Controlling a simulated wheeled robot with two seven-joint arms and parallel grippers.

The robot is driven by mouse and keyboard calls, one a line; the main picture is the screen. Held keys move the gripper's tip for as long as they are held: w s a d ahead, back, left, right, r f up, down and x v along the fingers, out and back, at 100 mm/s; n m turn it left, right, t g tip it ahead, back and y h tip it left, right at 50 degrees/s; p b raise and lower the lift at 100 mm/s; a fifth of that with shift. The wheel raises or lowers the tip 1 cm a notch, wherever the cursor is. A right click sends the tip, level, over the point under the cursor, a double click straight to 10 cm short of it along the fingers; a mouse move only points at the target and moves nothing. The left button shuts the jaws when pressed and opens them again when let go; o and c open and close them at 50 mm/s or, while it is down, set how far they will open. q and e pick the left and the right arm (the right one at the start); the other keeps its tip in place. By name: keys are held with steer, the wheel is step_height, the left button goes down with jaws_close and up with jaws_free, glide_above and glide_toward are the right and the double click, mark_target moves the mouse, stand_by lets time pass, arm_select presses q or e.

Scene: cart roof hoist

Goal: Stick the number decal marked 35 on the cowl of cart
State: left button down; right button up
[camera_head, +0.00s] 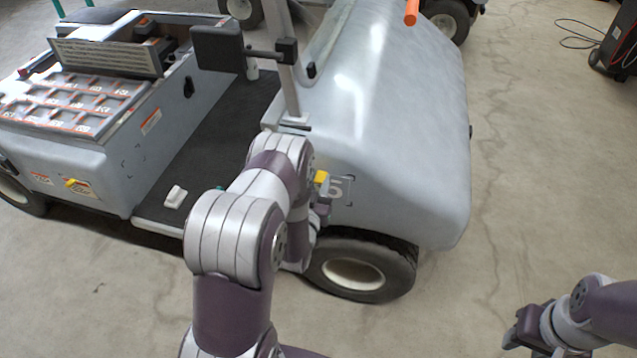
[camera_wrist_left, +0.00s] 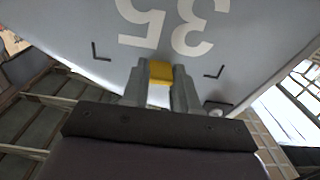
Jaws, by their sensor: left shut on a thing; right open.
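The cart's grey cowl (camera_head: 395,130) fills the middle of the head view. White digits 35 (camera_wrist_left: 172,22) show upside down against the cowl in the left wrist view, with dark corner marks near them. In the head view the 5 (camera_head: 336,189) shows, and my left arm hides the rest. My left gripper (camera_wrist_left: 160,88) is shut on a small yellow piece (camera_wrist_left: 161,71) close to the cowl, just beside the digits. The yellow piece also shows in the head view (camera_head: 321,177). Whether it touches the cowl is unclear. My right gripper (camera_head: 513,336) is open, low at the right, away from the cart.
The cart's front wheel (camera_head: 362,268) stands below the cowl. A small white object (camera_head: 175,197) lies on the dark footwell floor (camera_head: 215,150). A panel with several numbered cells (camera_head: 70,100) is at the left. Concrete floor right of the cart is clear, with a dark machine (camera_head: 615,45) far off.

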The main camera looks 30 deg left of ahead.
stand_by(0.4)
arm_select(q)
steer(key=shift+c, duration=1.5)
jaws_free()
steer(key=shift+p+v, duration=0.3)
steer(key=shift+v, duration=0.65)
steer(key=p+v, duration=0.1)
steer(key=v, duration=0.4)
